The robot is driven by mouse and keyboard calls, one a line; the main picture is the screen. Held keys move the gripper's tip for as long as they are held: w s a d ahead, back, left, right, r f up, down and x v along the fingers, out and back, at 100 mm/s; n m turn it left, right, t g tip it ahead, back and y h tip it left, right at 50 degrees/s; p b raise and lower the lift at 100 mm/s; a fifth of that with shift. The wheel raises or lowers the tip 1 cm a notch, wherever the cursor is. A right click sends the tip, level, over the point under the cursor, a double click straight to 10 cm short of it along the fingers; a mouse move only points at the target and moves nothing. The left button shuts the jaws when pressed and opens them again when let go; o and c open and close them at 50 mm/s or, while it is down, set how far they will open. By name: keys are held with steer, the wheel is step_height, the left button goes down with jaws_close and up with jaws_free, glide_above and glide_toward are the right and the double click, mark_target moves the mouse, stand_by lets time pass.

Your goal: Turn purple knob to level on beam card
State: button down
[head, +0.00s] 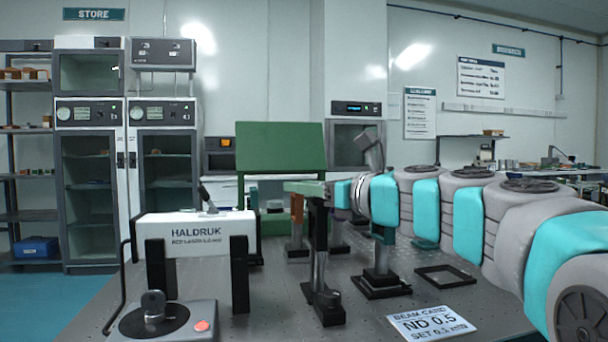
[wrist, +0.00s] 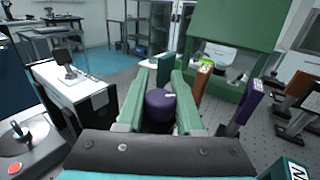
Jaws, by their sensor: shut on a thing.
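The purple knob (wrist: 159,106) sits between the two green fingers of my gripper (wrist: 160,82) in the wrist view, with a small pale mark on its top. My gripper is shut on it. In the head view, my gripper (head: 308,187) reaches in from the right over the optical table, above dark posts, and the knob is hidden there. The beam card (head: 432,322) lies flat at the table's front right and reads "ND 0.5" with a "SET" line below it, partly hard to read.
A white HALDRUK box (head: 197,226) stands left of my gripper, with a joystick unit with a red button (head: 163,322) in front. A green panel (head: 280,148) rises behind. A black square frame (head: 446,275) lies on the table at right. Several posts stand close to my gripper.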

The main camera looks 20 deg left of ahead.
steer(key=m+t+h, duration=0.1)
steer(key=t, duration=0.1)
steer(key=m+t+h+p, duration=0.1)
steer(key=m+t+h, duration=0.2)
steer(key=m+t, duration=0.1)
steer(key=shift+w+d+f+h, duration=0.1)
steer(key=shift+w+d+h, duration=0.1)
steer(key=shift+w+h, duration=0.2)
steer(key=m+t+h, duration=0.1)
steer(key=h, duration=0.1)
steer(key=m+t+h, duration=0.1)
steer(key=d+m+t+h+b, duration=0.1)
steer(key=m+h, duration=0.1)
steer(key=shift+w+h, duration=0.25)
steer(key=shift+h, duration=0.05)
steer(key=d+m+h+b, duration=0.1)
steer(key=m+h, duration=0.2)
steer(key=h, duration=0.1)
steer(key=m+h+b, duration=0.2)
steer(key=m+h, duration=0.1)
steer(key=h, duration=0.2)
steer(key=d+m+g+h+b, duration=0.1)
steer(key=m+h, duration=0.2)
steer(key=h, duration=0.2)
steer(key=shift+d, duration=0.35)
steer(key=shift+d+m+h+b, duration=0.1)
steer(key=shift+m+h+b, duration=0.3)
steer(key=shift+m, duration=0.1)
steer(key=shift+r, duration=0.2)
